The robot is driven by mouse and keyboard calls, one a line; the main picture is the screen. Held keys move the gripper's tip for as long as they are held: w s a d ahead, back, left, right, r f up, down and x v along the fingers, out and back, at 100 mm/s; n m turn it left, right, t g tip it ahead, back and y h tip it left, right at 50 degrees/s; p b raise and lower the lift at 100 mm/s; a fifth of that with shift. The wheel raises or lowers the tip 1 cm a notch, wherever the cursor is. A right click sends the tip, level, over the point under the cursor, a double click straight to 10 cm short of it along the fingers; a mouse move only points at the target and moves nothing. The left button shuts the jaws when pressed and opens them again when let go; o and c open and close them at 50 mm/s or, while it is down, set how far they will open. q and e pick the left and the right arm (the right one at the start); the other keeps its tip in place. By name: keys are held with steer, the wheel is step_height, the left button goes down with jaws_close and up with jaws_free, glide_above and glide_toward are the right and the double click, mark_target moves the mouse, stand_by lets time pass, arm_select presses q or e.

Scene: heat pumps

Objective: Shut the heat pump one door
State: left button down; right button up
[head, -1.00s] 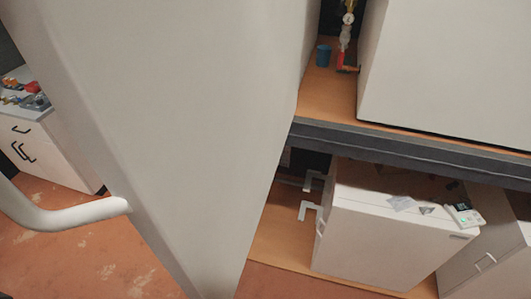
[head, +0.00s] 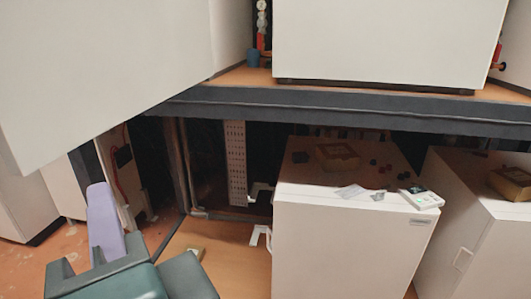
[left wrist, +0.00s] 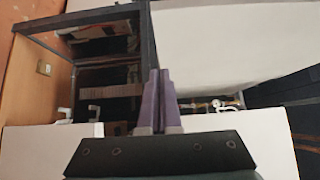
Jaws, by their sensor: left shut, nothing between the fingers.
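A large white panel (head: 100,70), which looks like an open door, fills the upper left of the head view and slants toward me. No label on it can be read. Its handle does not show now. My left gripper (head: 101,190), with purple fingers and a dark green body, is at the lower left, below the panel. In the left wrist view its fingers (left wrist: 160,73) are together and empty, with a broad white surface (left wrist: 230,50) beyond them. I cannot tell whether they touch it. My right gripper is not in view.
A white unit (head: 390,40) stands on the upper shelf (head: 330,103), with gauges beside it. Below it, a white cabinet (head: 350,245) carries a box, papers and a small device. Another cabinet (head: 470,235) stands to the right. Orange floor (head: 35,265) shows at the lower left.

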mark_target(64, 146)
arm_select(q)
steer(key=p+x, duration=0.1)
steer(key=x, duration=0.3)
steer(key=s+a+p+x, duration=0.1)
steer(key=p+x, duration=0.1)
steer(key=x, duration=0.2)
steer(key=a+p+x, duration=0.1)
steer(key=p+x, duration=0.1)
steer(key=x, duration=0.2)
steer(key=shift+s+a+r, duration=0.1)
steer(key=shift+s+r, duration=0.1)
steer(key=shift+s, duration=0.05)
steer(key=shift+a+f+p, duration=0.15)
steer(key=shift+a+p, duration=0.15)
steer(key=shift+a, duration=0.1)
